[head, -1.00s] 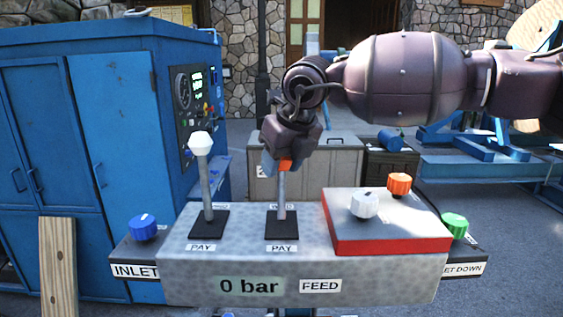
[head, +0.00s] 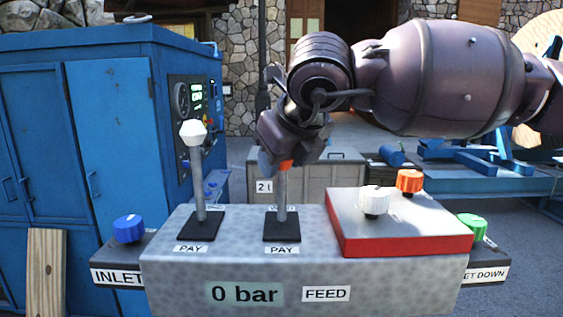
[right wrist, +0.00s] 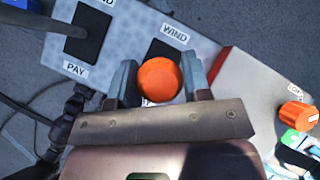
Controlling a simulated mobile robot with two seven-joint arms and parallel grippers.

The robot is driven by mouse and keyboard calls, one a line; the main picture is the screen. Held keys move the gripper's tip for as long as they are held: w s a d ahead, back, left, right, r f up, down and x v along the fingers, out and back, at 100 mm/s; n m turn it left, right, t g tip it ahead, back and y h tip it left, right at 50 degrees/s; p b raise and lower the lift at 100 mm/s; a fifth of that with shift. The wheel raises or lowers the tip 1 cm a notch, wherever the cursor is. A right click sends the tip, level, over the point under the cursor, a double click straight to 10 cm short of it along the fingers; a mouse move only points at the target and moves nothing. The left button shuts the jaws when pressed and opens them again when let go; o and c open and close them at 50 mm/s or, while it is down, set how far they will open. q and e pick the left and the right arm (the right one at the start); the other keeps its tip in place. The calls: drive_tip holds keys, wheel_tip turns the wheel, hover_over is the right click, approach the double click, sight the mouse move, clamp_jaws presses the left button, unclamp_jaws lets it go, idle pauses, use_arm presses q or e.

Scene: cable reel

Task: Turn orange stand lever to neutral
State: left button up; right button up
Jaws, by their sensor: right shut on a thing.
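The orange-topped stand lever (head: 282,192) rises from its black slot plate on the grey control stand (head: 200,268), above a PAY label, and looks close to upright. Its round orange knob (right wrist: 159,79) sits between the two fingers in the right wrist view. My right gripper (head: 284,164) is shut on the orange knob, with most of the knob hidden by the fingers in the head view. The white-topped lever (head: 199,172) stands to its left, leaning slightly. My left gripper is not in view.
A red-edged panel (head: 400,244) carries a white knob (head: 374,201) and an orange knob (head: 409,181). A blue knob (head: 129,229) is at the left end and a green knob (head: 472,227) at the right. A blue cabinet (head: 117,130) stands behind left.

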drive_tip(key=o, duration=1.3)
drive_tip(key=shift+s, duration=0.1)
drive_tip(key=shift+c, duration=0.2)
drive_tip(key=v, duration=1.1)
drive_tip(key=shift+f, duration=0.1)
